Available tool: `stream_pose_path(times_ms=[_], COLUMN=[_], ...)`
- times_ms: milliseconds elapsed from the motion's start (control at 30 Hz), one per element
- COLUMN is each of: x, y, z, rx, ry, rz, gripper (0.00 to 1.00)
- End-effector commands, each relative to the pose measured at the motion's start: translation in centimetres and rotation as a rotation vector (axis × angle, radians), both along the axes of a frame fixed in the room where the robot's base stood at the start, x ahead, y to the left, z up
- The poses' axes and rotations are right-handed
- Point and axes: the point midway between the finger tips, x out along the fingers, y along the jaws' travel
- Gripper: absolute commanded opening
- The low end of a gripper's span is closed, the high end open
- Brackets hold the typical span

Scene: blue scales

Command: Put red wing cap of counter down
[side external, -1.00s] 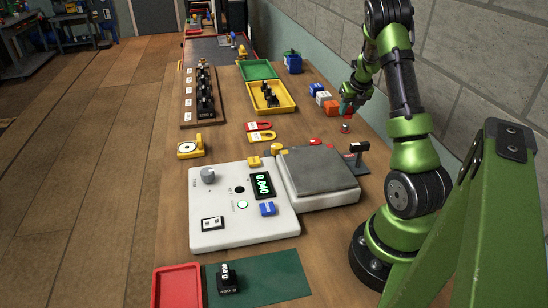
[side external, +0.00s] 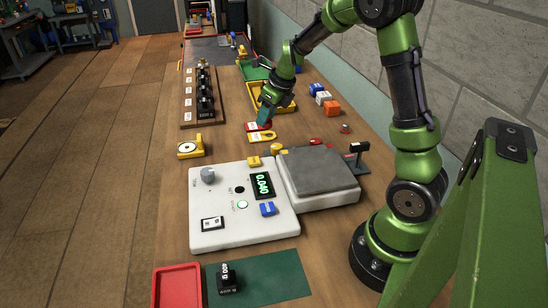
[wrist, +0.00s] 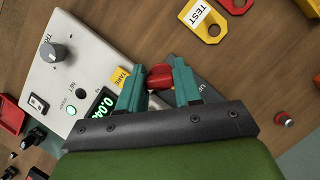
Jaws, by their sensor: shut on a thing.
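My gripper (wrist: 160,80) is shut on a red rounded piece, the red wing cap (wrist: 160,76), which sits between the two teal fingers in the wrist view. In the side view my gripper (side external: 264,118) is over the table near the red and yellow tags. The cap is hard to pick out from the red tag there.
A white scale box (side external: 225,225) with a lit display and a grey weighing plate (side external: 318,172) stand in front. The yellow TEST tag (wrist: 205,20) lies flat near the gripper. A yellow tray (side external: 290,106) stands behind it. Orange (side external: 332,107) and blue blocks are to the right.

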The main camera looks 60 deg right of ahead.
Motion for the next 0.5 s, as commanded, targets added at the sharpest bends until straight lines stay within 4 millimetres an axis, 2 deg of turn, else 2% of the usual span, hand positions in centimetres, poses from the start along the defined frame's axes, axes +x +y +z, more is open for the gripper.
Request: stream_pose_path(times_ms=[33,167,267,367,500], x=[0.1,-0.6,-2.0,-4.2,-8.6], y=[3.1,10.1,15.5,20.5,26.5], z=[-0.1,-0.5,-0.8,-1.1,-1.6], rx=[0.003,0.002,0.003,0.003,0.004], ry=[-0.001,-0.001,-0.001,0.000,0.001], rz=[0.108,0.397,0.641,0.903,1.302], gripper=[0.06,0.06,0.06,0.06,0.06])
